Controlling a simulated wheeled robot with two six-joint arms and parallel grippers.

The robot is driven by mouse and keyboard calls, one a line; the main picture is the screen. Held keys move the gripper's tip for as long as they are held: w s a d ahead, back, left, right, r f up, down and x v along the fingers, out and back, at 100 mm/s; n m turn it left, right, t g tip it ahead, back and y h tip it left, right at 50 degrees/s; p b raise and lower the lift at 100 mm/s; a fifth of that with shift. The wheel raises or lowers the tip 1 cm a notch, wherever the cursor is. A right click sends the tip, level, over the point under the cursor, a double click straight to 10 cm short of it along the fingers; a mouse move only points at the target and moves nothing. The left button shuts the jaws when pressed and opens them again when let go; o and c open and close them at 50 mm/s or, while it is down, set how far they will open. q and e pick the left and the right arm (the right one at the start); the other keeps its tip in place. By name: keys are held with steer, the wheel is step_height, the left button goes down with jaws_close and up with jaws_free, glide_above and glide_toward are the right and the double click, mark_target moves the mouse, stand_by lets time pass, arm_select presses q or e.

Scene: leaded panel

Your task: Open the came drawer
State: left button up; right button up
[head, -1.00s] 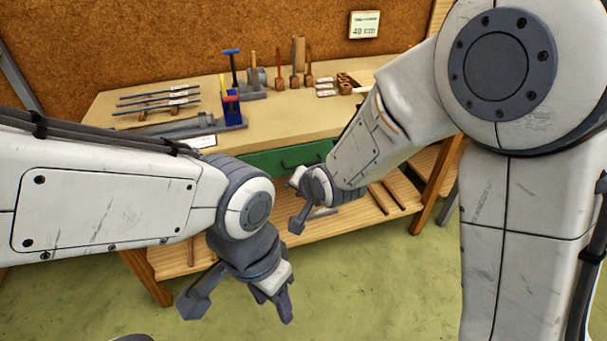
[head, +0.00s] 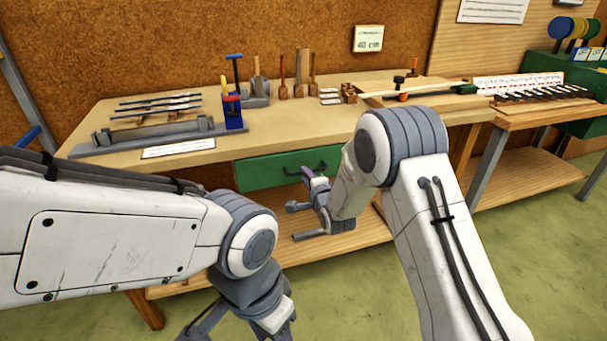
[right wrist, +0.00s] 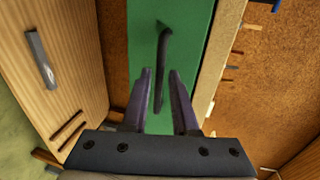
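The green drawer (head: 262,172) sits under the workbench top and looks shut. Its dark bar handle (head: 292,171) is on the front, partly behind my right gripper. My right gripper (head: 309,176) is at the drawer front near the handle's right part. In the right wrist view my right gripper (right wrist: 161,72) is open, its two fingers apart. The handle (right wrist: 166,50) runs into the gap between them in the picture, with the green front (right wrist: 142,40) behind. I cannot tell any contact. My left gripper (head: 272,318) hangs low, its fingertips cut off by the bottom edge.
The workbench top (head: 290,125) holds a grey vise-like tool (head: 155,133), a blue stand (head: 235,110) and several wooden-handled tools. A lower wooden shelf (head: 350,232) lies below the drawer. Another bench (head: 545,112) stands at right. The green floor is clear in front.

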steer(key=shift+x, duration=1.5)
jaws_close()
stand_by(0.4)
